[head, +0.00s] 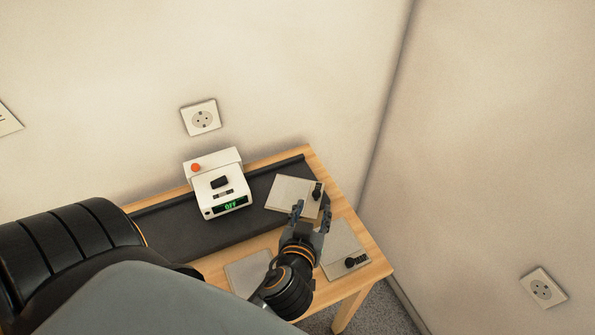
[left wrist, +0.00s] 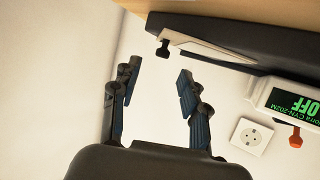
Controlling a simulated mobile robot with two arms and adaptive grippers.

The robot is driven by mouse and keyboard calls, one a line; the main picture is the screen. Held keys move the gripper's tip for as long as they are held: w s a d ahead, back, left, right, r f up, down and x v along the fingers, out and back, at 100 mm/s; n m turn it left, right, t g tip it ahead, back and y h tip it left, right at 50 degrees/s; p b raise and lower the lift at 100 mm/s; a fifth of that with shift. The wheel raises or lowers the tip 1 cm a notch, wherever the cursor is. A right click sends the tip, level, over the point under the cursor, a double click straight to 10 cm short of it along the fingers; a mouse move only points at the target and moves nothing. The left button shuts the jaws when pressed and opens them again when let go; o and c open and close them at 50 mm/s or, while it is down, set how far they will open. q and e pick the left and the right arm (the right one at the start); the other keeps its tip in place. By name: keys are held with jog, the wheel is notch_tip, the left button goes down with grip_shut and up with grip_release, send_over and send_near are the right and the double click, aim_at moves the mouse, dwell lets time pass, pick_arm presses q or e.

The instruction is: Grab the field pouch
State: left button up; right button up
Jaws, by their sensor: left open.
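No item is clearly marked as the field pouch. A flat pale grey piece with a black knob (head: 288,193) lies on the dark belt and also shows in the left wrist view (left wrist: 215,47). A second such piece (head: 341,240) lies on the wood at the front right. A third flat grey piece (head: 247,272) is partly hidden behind my left arm. My left gripper (head: 311,212) is open and empty, its fingertips by the near right edge of the belt piece in the head view. In the left wrist view its fingers (left wrist: 158,82) stand apart below that piece's knob.
A white device (head: 219,190) with a red button and a green "OFF" display stands over the dark belt (head: 170,222). The wooden table (head: 371,262) stands near a wall corner. Wall sockets (head: 201,117) are behind and at right (head: 543,288).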

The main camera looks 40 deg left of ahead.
aim_at(316, 195)
pick_arm(q)
jog(key=x, duration=0.2)
jog(key=shift+w+a+f, duration=0.1)
jog(key=shift+w, duration=0.15)
jog(key=shift+w+a+f, duration=0.1)
jog(key=shift+w, duration=0.1)
jog(key=p+x, duration=0.1)
jog(key=x, duration=0.3)
jog(key=shift+w+a, duration=0.1)
jog(key=shift+a, duration=0.1)
jog(key=shift+w+a+f+p, duration=0.15)
jog(key=shift+w+f+p, duration=0.05)
jog(key=shift+w+p, duration=0.15)
grip_shut()
pick_arm(e)
jog(key=shift+w+a+r, duration=0.15)
jog(key=shift+w+r, duration=0.4)
jog(key=shift+r, duration=0.35)
